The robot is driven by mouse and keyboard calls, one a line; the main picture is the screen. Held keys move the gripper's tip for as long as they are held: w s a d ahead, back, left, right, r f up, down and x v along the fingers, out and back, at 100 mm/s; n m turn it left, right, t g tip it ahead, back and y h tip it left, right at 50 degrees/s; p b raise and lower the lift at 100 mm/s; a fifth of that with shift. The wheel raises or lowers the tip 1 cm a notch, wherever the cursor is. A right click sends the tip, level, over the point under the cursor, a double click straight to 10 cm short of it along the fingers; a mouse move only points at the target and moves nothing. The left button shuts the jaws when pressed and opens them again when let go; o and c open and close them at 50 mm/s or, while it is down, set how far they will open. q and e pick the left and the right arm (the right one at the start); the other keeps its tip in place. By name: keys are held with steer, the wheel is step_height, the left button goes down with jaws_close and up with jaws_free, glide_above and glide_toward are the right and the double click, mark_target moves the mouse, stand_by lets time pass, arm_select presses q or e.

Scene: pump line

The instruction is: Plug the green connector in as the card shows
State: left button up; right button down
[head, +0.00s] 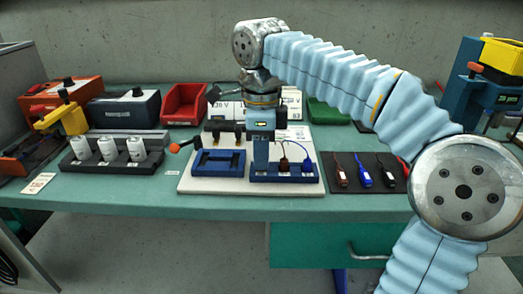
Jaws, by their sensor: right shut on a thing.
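My right gripper (261,167) points straight down, shut, at the left end of the blue socket block (288,178) on the white board. What it grips is hidden by its fingers, and I see no green connector elsewhere. A brown connector (284,164) and a blue connector (307,165) stand upright in the block to the right of the gripper, with looped cables. A white card with small print (38,183) lies at the bench's left edge; I cannot read it. My left gripper is not in view.
An empty-looking blue frame (217,163) sits left of the block. A black mat (397,172) at right carries brown, blue and black leads. White cylinders (108,148) stand in a rack at left. Bins and instrument boxes line the back. The front bench strip (130,190) is clear.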

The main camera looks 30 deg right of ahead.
steer(key=shift+f, duration=0.55)
stand_by(1.1)
steer(key=c, duration=1.4)
jaws_free()
steer(key=shift+r, duration=0.1)
steer(key=shift+r+p, duration=1.25)
steer(key=shift+p, duration=0.15)
steer(key=shift+r, duration=1)
steer(key=shift+o, duration=0.5)
